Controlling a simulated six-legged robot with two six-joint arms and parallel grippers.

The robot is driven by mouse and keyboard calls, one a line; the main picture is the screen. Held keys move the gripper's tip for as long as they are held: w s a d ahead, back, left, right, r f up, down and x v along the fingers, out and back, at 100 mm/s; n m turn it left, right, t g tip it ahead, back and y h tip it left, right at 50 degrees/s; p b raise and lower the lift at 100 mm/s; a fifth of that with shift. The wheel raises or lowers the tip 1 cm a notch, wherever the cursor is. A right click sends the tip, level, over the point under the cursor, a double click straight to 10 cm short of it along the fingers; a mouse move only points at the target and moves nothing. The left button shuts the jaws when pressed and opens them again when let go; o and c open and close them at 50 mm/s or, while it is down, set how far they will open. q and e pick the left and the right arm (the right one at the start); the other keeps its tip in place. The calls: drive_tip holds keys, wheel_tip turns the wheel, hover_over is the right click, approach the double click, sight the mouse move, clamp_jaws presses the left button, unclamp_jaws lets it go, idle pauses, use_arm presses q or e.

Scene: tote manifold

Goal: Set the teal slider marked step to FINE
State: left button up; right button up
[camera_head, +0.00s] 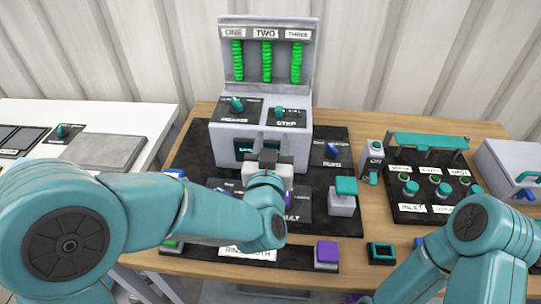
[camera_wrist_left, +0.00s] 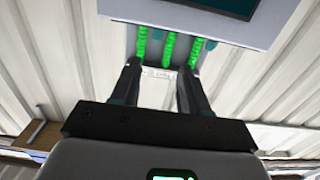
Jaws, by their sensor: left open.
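The teal slider (camera_head: 280,111) marked STEP sits on a small black plate on the sloped top of the grey machine (camera_head: 222,140), right of another teal control (camera_head: 237,104) on its own black plate. The slider's end words are too small to read. My left gripper (camera_head: 270,143) is in front of the machine's face, below and nearer than the slider, apart from it. In the left wrist view it is open (camera_wrist_left: 158,72), with nothing between its fingers; the machine's green columns (camera_wrist_left: 168,48) show beyond. My right arm enters at the lower right; its gripper is out of view.
The machine's upright display has columns marked ONE, TWO and THREE. A teal-topped block (camera_head: 345,186), a switch box (camera_head: 374,150) and a black panel of knobs (camera_head: 432,205) under a teal bar (camera_head: 428,140) stand to the right. A white table (camera_head: 150,112) is at left.

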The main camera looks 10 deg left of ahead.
use_arm(q)
drive_tip(key=s, duration=0.3)
drive_tip(key=shift+s, duration=0.1)
idle(0.5)
